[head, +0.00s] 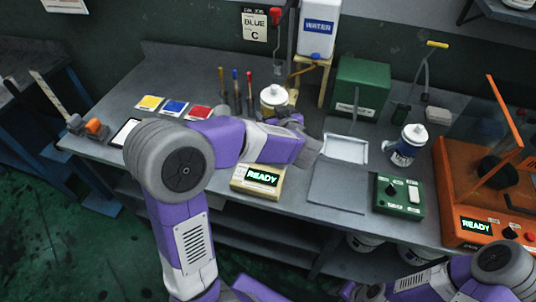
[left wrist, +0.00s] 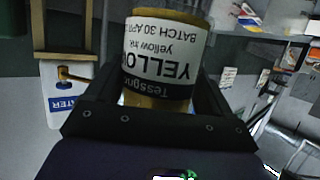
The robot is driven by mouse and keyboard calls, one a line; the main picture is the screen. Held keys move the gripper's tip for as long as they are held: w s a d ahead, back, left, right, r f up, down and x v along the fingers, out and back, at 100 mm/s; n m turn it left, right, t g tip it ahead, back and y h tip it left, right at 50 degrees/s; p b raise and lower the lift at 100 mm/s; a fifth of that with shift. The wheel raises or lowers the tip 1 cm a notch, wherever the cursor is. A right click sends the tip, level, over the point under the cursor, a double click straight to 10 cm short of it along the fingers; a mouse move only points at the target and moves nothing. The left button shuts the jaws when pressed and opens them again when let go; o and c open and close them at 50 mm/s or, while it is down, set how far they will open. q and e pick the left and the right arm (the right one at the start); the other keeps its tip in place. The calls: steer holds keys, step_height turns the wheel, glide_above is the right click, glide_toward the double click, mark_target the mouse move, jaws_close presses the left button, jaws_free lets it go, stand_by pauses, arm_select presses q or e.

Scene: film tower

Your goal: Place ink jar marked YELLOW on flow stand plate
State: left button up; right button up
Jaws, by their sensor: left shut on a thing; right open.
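The ink jar marked YELLOW (left wrist: 165,55) is held in my left gripper (left wrist: 158,105); its white label appears upside down in the left wrist view. In the head view this appears to be the pale-topped jar (head: 273,96) just behind my left forearm, with my left gripper (head: 281,116) mostly hidden there. I cannot tell whether the jar touches anything below. I cannot clearly identify the flow stand plate; a flat grey plate (head: 337,192) lies near the bench front. My right gripper (head: 354,291) is open at the bottom edge, partly cut off.
A cream READY box (head: 256,180) sits below my left arm. A white tray (head: 345,149), green control box (head: 399,196), another white-lidded jar (head: 408,144) and orange machine (head: 462,207) stand to the right. A water container (head: 319,30) stands behind. Colour cards (head: 174,107) lie left.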

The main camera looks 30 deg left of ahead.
arm_select(q)
steer(key=shift+s+a+r+n+g+y, duration=0.1)
steer(key=shift+s+a+n+g+y, duration=0.25)
steer(key=shift+s, duration=0.2)
steer(key=shift+s+n+g, duration=0.25)
step_height(320, 180, down, 10)
steer(key=b, duration=0.5)
steer(key=shift+s+a, duration=0.1)
steer(key=o, duration=1.2)
steer(key=shift+f, duration=0.25)
steer(key=shift+o, duration=0.2)
